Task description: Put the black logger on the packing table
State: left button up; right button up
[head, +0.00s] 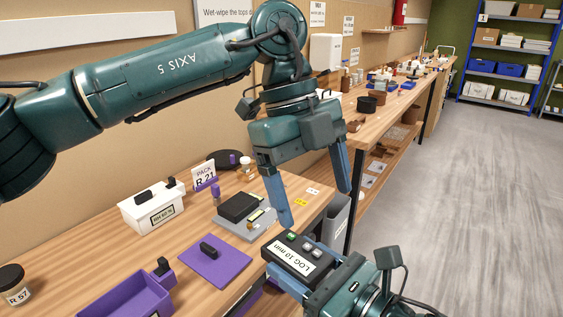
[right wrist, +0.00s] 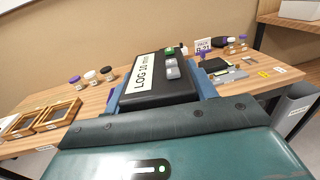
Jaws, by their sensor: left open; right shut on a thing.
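The black logger (head: 290,258), a box with a white "LOG 10 min" label and small buttons, is held in my right gripper (head: 298,262). In the right wrist view the logger (right wrist: 158,82) sits between the two blue fingers. In the head view it appears at the near edge of a wooden table (head: 65,262) bearing a "PACK R 21" sign (head: 205,177); I cannot tell the gap to the tabletop. My left gripper (head: 316,205) is open and empty, fingers pointing down, above and beyond the logger.
On the table are a white box (head: 152,210), a purple mat (head: 228,270) with a black item, a purple tray (head: 120,302), a grey device (head: 247,224) and a jar (head: 15,290). A grey bin (head: 337,220) stands beyond its end. Open floor lies right.

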aim_at(281, 239)
pick_arm(q)
jog(key=w+a+r+n+t+y, duration=0.2)
jog(key=a+t+y, duration=0.1)
jog(key=a, duration=0.1)
notch_tip(281, 239, down, 12)
jog(key=shift+w+r, duration=0.15)
jog(key=shift+c, duration=0.3)
jog(key=c, duration=1.1)
jog(key=shift+c, duration=0.2)
pick_arm(e)
jog(key=o, duration=1.1)
